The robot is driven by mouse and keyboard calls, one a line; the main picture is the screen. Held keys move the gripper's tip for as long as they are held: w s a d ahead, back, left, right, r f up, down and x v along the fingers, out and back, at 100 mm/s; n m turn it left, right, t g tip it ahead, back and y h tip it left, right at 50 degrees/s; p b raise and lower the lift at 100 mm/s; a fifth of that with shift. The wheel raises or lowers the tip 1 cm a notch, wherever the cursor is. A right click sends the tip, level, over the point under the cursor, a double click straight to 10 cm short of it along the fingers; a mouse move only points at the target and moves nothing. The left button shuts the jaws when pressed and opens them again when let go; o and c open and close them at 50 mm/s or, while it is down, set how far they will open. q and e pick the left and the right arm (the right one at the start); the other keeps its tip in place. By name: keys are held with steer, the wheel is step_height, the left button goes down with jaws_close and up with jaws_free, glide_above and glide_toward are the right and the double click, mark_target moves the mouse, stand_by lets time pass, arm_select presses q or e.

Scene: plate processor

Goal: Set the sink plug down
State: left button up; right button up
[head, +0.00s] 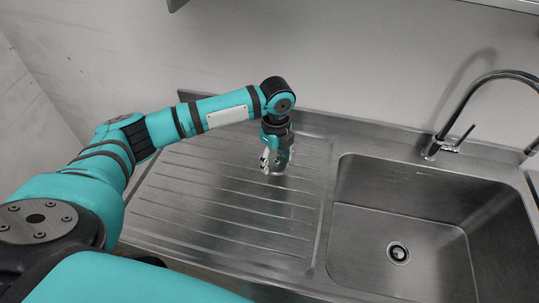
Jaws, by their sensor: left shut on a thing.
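My left gripper (271,163) hangs pointing down over the upper right part of the ribbed drainboard (205,207), left of the sink basin. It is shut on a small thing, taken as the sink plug. The plug is mostly hidden by the fingers and too small to make out. I cannot tell whether it touches the drainboard. The sink drain (398,252) shows as a round metal ring with a dark middle in the basin floor. My right gripper is not in view.
The steel sink basin (400,222) lies to the right, with a curved faucet (440,142) behind it. A raised steel ledge and the wall run behind the drainboard. The drainboard is otherwise clear.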

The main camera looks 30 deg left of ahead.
mark_target(271, 161)
arm_select(q)
steer(key=shift+w+a, duration=0.75)
steer(key=shift+a, duration=0.2)
steer(key=shift+w+a+f, duration=0.1)
steer(key=shift+f, duration=0.1)
step_height(271, 161, down, 3)
steer(key=shift+p, duration=0.85)
steer(key=shift+f, duration=0.2)
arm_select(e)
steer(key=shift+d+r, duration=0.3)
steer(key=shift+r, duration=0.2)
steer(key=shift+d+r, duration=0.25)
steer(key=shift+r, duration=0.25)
arm_select(q)
steer(key=shift+f, duration=0.2)
steer(key=o, duration=1.1)
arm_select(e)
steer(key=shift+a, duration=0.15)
arm_select(q)
steer(key=shift+r, duration=0.2)
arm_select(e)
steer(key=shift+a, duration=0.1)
